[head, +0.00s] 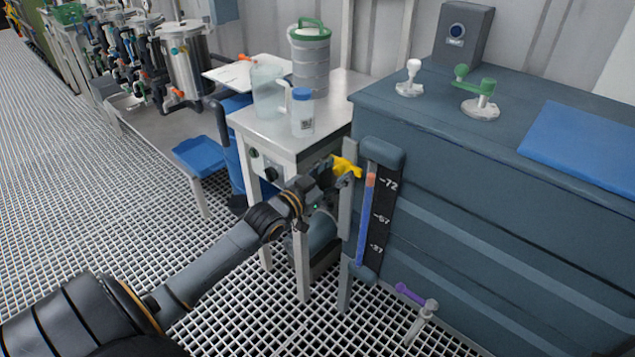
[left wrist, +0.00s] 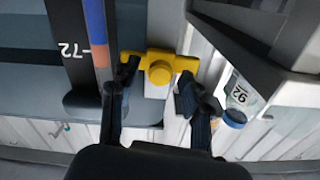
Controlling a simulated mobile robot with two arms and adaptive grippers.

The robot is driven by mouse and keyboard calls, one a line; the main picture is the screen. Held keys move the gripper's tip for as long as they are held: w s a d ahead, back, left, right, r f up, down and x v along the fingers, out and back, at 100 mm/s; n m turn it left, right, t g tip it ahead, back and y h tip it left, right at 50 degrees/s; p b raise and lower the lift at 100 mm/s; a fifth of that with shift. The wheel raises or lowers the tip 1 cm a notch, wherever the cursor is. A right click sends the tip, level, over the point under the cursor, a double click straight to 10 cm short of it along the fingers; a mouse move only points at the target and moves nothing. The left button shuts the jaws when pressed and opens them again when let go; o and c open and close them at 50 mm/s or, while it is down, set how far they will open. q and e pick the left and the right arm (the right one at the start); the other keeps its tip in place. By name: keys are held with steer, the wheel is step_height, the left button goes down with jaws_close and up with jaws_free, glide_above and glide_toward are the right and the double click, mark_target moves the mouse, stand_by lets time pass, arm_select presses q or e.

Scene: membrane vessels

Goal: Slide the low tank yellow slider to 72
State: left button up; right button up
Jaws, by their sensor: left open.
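The yellow slider (head: 346,167) sits near the top of the rail beside the black scale (head: 379,222) on the low tank's side. It is at about the height of the 72 mark. My left gripper (head: 332,175) is at the slider, coming from the left. In the left wrist view the picture is upside down, and the yellow slider (left wrist: 160,70) shows with its round knob between my open fingers (left wrist: 160,90). I cannot tell whether a finger touches it. The level tube (left wrist: 97,35) beside the scale is blue, with an orange part near 72. My right gripper is not in view.
A small table (head: 262,125) with bottles and a canister (head: 310,65) stands left of the blue-grey tank body (head: 480,150). A purple-handled valve (head: 410,295) sticks out low, right of the scale. Grating floor lies open to the left.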

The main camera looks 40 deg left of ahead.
arm_select(q)
steer(key=s, duration=1)
steer(key=shift+s+a+r, duration=0.15)
steer(key=shift+s+a, duration=0.1)
steer(key=shift+a, duration=0.15)
